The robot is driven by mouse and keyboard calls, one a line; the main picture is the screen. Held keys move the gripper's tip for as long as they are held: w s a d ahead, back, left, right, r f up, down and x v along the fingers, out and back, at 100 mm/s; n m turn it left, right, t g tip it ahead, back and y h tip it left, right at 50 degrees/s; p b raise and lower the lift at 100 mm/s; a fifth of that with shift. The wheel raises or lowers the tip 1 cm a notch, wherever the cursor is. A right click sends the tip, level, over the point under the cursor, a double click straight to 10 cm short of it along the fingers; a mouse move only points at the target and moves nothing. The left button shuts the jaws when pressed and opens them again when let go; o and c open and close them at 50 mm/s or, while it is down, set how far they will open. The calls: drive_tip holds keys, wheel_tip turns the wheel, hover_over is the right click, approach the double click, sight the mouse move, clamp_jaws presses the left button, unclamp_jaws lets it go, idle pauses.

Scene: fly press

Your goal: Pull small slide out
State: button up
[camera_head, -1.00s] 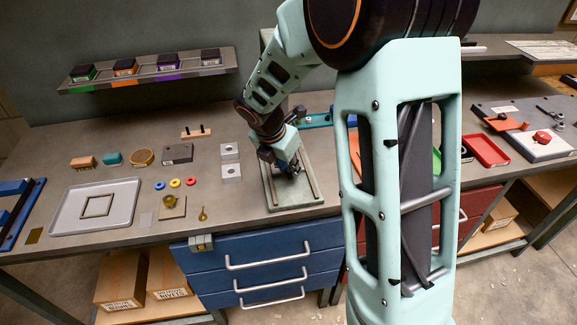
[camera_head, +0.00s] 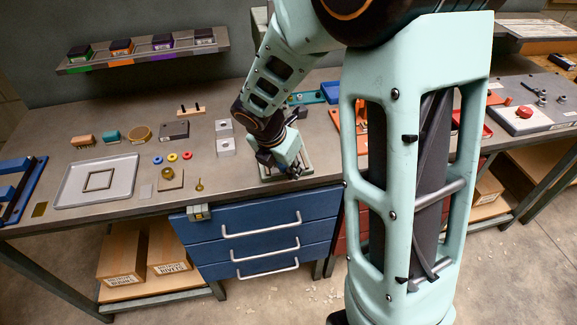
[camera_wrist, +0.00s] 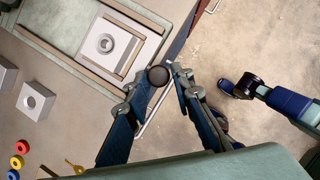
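The small slide (camera_wrist: 122,52) shows in the wrist view as a pale metal plate with a round-holed block, between two brown rails on the green press base (camera_wrist: 62,52). A dark round knob (camera_wrist: 158,75) is at its end, by the front edge of the base. My gripper (camera_wrist: 157,78) has its two fingertips close on either side of this knob and appears shut on it. In the head view my gripper (camera_head: 291,171) is low over the front of the press base (camera_head: 304,163). My wrist hides the slide and knob there.
Blue drawers (camera_head: 262,235) with bar handles lie below the bench front. Two holed blocks (camera_head: 224,146), coloured rings (camera_head: 172,157) and a grey tray (camera_head: 96,181) lie left of the base.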

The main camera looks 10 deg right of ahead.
drive_tip(key=o, duration=0.4)
drive_tip(key=shift+s, duration=0.2)
drive_tip(key=shift+c, duration=0.2)
drive_tip(key=shift+r, duration=0.3)
drive_tip(key=v, duration=1.1)
drive_tip(key=shift+r, duration=0.15)
drive_tip(key=shift+a, duration=0.1)
